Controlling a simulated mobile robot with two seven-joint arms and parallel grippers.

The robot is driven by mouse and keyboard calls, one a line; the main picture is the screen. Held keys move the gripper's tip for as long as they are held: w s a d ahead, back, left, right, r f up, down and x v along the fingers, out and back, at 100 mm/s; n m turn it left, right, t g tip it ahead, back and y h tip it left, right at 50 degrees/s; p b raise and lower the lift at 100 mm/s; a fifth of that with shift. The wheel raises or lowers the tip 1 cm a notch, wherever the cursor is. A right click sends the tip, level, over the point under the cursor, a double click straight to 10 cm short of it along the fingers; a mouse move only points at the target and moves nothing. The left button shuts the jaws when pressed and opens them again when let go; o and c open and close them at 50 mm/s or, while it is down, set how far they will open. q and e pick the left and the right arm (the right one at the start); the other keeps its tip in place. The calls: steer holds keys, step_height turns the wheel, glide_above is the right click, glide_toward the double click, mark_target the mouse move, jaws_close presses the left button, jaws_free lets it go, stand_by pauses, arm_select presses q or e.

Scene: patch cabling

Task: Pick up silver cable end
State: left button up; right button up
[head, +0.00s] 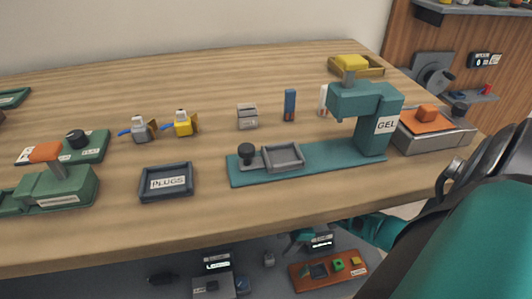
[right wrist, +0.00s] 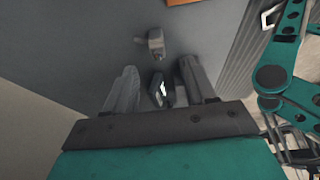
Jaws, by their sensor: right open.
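A silver-grey cable end (head: 142,131) with a blue lead and a brownish tag lies on the wooden table (head: 240,75), left of centre in the head view. A yellow cable end (head: 183,124) lies just right of it. My right gripper (head: 299,238) is below the table's front edge, well away from both. In the right wrist view, the right gripper (right wrist: 157,76) is open, with a dark object between or beyond its fingers. A small grey piece (right wrist: 155,42) lies beyond the fingertips on the grey surface. My left gripper is out of view.
A dark tray marked PLUGS (head: 166,194) stands near the front edge. The teal GEL press (head: 370,120) stands right of centre. Green fixtures (head: 65,190) stand at left. Below the table are an orange-brown tray (head: 308,283) and a small grey object (head: 269,258).

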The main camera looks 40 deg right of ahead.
mark_target(270, 257)
steer(key=b+x, duration=0.1)
steer(key=x, duration=0.3)
steer(key=shift+w, duration=0.15)
steer(key=x, duration=0.1)
steer(key=b+x, duration=0.2)
steer(key=x, duration=0.1)
steer(key=shift+w+a+r, duration=0.2)
steer(key=shift+w+a, duration=0.05)
steer(key=shift+w, duration=0.05)
steer(key=shift+w+a+f+b, duration=0.1)
steer(key=shift+a+f+b, duration=0.1)
steer(key=shift+f+b, duration=0.25)
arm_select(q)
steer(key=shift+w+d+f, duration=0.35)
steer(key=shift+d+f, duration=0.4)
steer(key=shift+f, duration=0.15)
arm_select(e)
steer(key=shift+c, duration=0.3)
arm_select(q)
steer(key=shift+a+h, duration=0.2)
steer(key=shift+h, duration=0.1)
arm_select(e)
jaws_close()
